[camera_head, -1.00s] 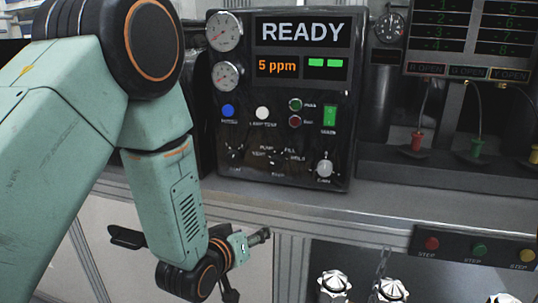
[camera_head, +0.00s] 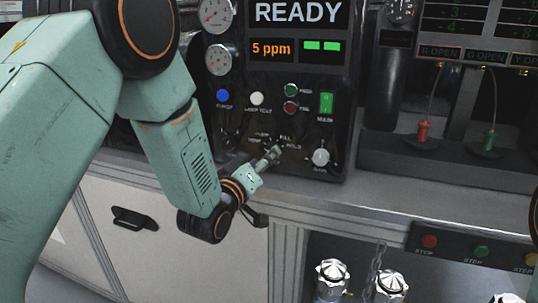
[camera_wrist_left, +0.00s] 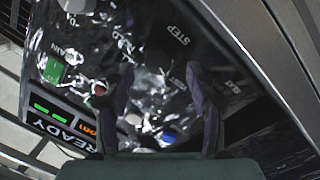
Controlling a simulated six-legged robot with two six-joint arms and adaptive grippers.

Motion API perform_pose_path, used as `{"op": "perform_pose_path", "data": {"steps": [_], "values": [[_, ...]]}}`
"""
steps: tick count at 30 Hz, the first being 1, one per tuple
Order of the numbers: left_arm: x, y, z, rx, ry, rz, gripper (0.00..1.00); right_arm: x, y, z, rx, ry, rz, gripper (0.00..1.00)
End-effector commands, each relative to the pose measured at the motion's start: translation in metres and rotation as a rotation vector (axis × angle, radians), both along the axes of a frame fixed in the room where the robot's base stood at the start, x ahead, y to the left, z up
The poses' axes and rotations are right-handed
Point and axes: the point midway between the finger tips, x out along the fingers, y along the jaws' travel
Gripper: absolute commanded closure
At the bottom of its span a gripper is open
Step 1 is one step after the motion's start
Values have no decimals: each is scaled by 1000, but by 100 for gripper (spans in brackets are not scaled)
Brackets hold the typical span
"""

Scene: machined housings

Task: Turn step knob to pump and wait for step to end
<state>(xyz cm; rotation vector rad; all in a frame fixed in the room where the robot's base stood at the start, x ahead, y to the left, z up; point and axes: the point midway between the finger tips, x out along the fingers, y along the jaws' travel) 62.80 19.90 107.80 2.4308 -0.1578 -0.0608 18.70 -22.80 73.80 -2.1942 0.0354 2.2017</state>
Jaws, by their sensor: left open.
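The black control panel (camera_head: 335,115) shows READY on its display (camera_head: 298,13), with an orange 5 ppm readout and two green bars below. The step knob sits low on the panel among the PUMP, FILL, HOLD and VENT labels. In the head view my left gripper (camera_head: 271,157) covers it, so its setting cannot be read. In the left wrist view, the fingers of my left gripper (camera_wrist_left: 160,76) are apart, facing the panel by the STEP lettering (camera_wrist_left: 176,35). The dark knob area lies between and beyond the fingertips; I cannot tell whether they touch it.
Near the gripper are a pale gain knob (camera_head: 320,157), a green main switch (camera_head: 326,103), and blue (camera_head: 223,95) and white (camera_head: 257,98) buttons. The counter edge (camera_head: 330,207) runs below. Silver valve handles (camera_head: 332,272) stand lower right.

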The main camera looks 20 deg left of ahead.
Motion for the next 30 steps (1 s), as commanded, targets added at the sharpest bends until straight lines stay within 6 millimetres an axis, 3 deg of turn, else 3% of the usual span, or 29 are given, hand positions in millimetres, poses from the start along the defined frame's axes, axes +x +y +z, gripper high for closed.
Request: {"op": "perform_pose_path", "data": {"steps": [7, 18, 30], "values": [[28, -5, 0, 2, 0, 1, 43, 0, 0, 1, 0, 0, 0, 60], [34, -7, 0, 1, 0, 2, 43, 0, 0, 1, 0, 0, 0, 60], [34, -6, 0, 2, 0, 2, 76, 0, 0, 1, 0, 0, 0, 60]]}}
